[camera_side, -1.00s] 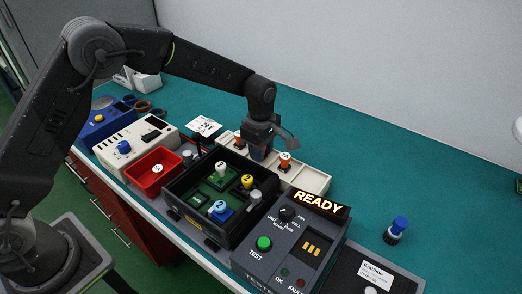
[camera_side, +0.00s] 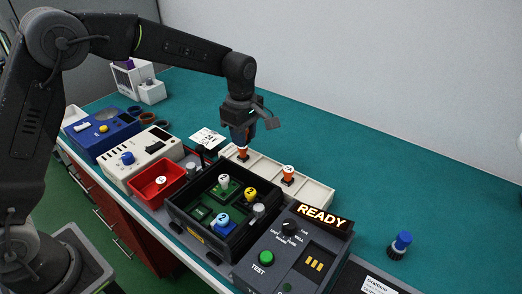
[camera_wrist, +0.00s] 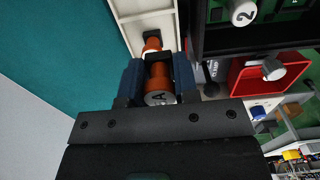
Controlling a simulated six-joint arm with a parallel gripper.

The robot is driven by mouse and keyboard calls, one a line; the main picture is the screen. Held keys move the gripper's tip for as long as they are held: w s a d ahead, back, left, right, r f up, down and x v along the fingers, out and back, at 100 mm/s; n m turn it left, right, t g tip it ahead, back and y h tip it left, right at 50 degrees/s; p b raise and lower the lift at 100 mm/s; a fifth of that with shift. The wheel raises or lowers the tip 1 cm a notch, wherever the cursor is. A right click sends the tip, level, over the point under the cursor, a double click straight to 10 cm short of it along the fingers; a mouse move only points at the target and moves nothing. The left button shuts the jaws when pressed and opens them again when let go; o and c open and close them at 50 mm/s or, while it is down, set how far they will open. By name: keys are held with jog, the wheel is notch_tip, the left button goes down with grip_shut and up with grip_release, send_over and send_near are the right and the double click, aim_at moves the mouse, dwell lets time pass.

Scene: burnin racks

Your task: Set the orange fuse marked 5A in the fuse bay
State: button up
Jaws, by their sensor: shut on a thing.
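My gripper (camera_side: 243,140) is shut on an orange fuse (camera_wrist: 160,74), above the pale divided tray (camera_side: 318,195). In the wrist view the fuse sits between the blue fingers, its white cap towards the camera. An "A" shows on the cap; the number is not readable. I cannot tell which part is the fuse bay.
The black open box (camera_side: 185,215) holds green boards with white, yellow and blue capped parts. Right of it stands the tester (camera_side: 262,280) with a READY display (camera_side: 322,217). A red bin (camera_side: 140,190) lies left. The teal bench behind the tray is clear.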

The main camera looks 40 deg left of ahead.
jog(key=s+a+r, duration=0.1)
jog(key=a+r, duration=0.2)
jog(key=a, duration=0.2)
send_near(199, 212)
jog(key=shift+f, duration=3.05)
jog(key=shift+f, duration=0.55)
jog(key=o, duration=0.7)
jog(key=shift+o, duration=1.4)
jog(key=shift+r, duration=2.55)
jog(key=shift+r, duration=0.1)
